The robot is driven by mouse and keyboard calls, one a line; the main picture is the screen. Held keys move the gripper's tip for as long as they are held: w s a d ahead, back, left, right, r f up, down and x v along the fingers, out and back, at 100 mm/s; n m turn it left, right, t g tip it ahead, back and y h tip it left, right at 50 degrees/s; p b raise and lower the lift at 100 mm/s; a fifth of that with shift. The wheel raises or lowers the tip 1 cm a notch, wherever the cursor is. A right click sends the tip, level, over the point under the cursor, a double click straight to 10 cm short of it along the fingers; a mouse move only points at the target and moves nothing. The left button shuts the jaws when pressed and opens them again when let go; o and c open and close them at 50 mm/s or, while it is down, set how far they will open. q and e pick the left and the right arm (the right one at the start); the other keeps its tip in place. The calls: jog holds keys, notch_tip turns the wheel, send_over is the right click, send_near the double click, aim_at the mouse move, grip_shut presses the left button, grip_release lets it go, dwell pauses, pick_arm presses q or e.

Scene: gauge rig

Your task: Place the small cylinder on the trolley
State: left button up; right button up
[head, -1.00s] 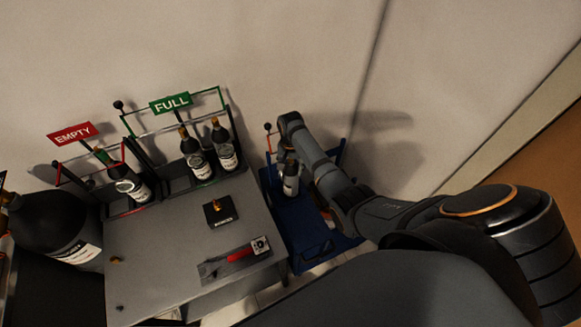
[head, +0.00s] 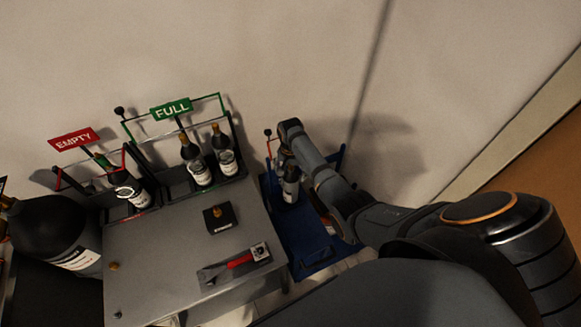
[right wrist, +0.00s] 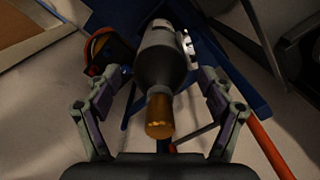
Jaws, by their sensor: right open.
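The small cylinder (head: 291,188) is a dark bottle with a pale label, standing on the blue trolley (head: 309,259) near its wall side. In the right wrist view the cylinder (right wrist: 160,62) points its brass-coloured top at my camera. My right gripper (head: 283,164) is at the cylinder's upper part, partly hidden by my arm. In the right wrist view my right gripper (right wrist: 157,82) is open, with one finger on each side of the cylinder. Blue trolley parts (right wrist: 250,98) show behind it. My left gripper is not in view.
A grey table (head: 160,262) left of the trolley holds a black block (head: 219,217) and a red-handled tool (head: 238,261). Racks with a red EMPTY sign (head: 74,140) and a green FULL sign (head: 171,108) hold similar bottles. A large dark cylinder (head: 48,228) stands far left.

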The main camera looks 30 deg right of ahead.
notch_tip(320, 180, up, 12)
jog(key=shift+f, duration=0.15)
dwell(0.5)
